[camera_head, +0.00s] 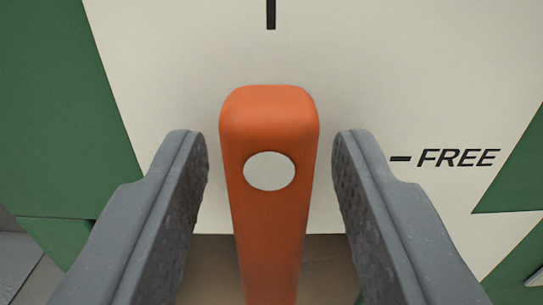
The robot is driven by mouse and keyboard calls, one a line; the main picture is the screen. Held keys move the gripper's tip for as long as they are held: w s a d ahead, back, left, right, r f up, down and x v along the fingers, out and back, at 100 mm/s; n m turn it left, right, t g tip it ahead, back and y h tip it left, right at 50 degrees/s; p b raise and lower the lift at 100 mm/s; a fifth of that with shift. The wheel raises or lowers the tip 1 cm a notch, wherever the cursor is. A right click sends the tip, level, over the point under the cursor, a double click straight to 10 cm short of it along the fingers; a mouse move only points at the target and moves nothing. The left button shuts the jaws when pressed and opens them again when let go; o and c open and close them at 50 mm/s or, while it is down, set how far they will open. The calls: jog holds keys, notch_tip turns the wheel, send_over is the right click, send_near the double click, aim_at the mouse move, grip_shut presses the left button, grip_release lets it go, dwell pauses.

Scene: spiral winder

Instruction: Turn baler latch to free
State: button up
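The baler latch is an orange handle (268,215) with a rounded square end and a white round spot near its tip. It stands upright in the middle of the view, its tip pointing up toward a black tick mark (270,14) on the cream plate. The black "FREE" label (458,158) with a short dash is to the right of the handle. My gripper (270,142) is open, with one grey finger on each side of the handle. A gap shows between each finger and the handle. The handle's lower end runs out of the picture.
The cream plate (160,60) lies behind the handle. Green panels (50,100) border it on the left and also on the right (515,185). A brown area shows below the plate's lower edge, between the fingers.

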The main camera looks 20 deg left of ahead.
grip_shut()
